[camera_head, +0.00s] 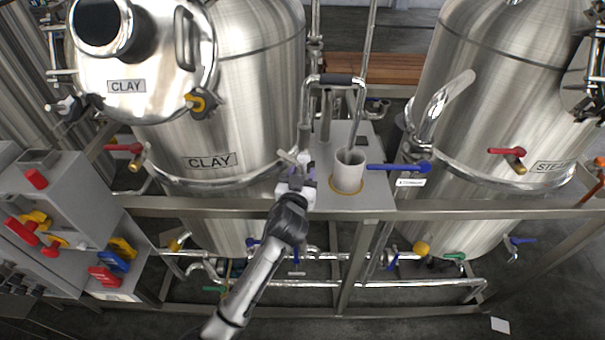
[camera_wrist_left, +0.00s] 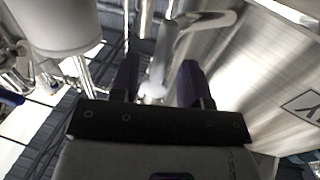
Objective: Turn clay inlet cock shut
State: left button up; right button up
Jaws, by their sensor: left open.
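The clay tank (camera_head: 255,100) is a large steel vessel with CLAY labels, at the left of the head view. My left gripper (camera_head: 294,166) is at its lower right side, just above the frame rail. In the left wrist view the two dark purple fingers (camera_wrist_left: 159,84) are apart. A pale metal pipe or lever (camera_wrist_left: 158,62) shows between and beyond them; I cannot tell whether they touch it. The tank wall (camera_wrist_left: 250,80) is close on the right there. I cannot make out the clay inlet cock clearly; the gripper may hide it. My right gripper is not in view.
A light grey cup (camera_head: 348,171) stands on a steel shelf right of the gripper; it also shows in the wrist view (camera_wrist_left: 62,25). A blue lever (camera_head: 398,168) lies beyond it. The frame rail (camera_head: 230,206) runs below. A control panel (camera_head: 60,215) is at left.

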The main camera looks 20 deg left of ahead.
pick_arm(q)
jog(key=shift+w, duration=0.2)
grip_shut()
dwell(0.4)
